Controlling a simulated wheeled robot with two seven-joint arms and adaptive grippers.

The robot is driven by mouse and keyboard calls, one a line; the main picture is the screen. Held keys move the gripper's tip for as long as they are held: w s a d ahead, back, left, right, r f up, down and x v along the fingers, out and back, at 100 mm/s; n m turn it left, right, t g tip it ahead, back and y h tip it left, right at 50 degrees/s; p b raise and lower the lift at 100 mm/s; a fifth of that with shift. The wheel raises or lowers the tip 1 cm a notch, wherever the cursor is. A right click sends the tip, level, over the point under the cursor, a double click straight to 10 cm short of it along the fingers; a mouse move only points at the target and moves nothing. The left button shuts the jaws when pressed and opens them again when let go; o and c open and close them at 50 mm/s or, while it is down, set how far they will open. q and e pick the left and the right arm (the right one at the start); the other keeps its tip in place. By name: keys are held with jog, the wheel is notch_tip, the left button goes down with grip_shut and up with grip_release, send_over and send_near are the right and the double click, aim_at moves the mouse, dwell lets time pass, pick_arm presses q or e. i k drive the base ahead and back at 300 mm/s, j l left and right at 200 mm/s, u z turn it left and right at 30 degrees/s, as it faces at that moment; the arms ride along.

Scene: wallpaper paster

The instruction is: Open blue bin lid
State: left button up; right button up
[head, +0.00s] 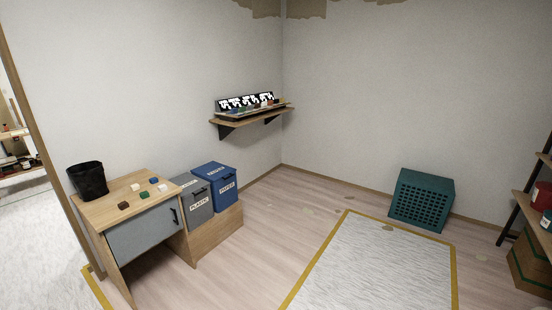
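The blue bin (225,193) stands on a low wooden platform against the left wall, right of a grey bin. Its front carries a white label reading PAPER. Its blue lid (213,171) looks shut and has white lettering on top. Neither of my grippers is in the head view.
The grey bin (199,208), labelled PLASTIC, stands between the blue bin and a wooden cabinet (105,208) holding a black basket (88,180) and several small blocks. A wall shelf (251,121) hangs behind. A teal crate (421,201) sits at the right. The wooden floor (282,228) before the bins is clear.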

aim_at(213, 171)
jog(key=i, duration=1.8)
jog(key=i+u, duration=0.15)
jog(key=i, duration=0.3)
jog(key=i+l+u, duration=0.15)
jog(key=i, duration=0.35)
jog(key=i+l+u, duration=0.25)
jog(key=i, duration=0.2)
jog(key=i+l+u, duration=0.15)
jog(key=i+u, duration=0.15)
jog(key=i, duration=0.1)
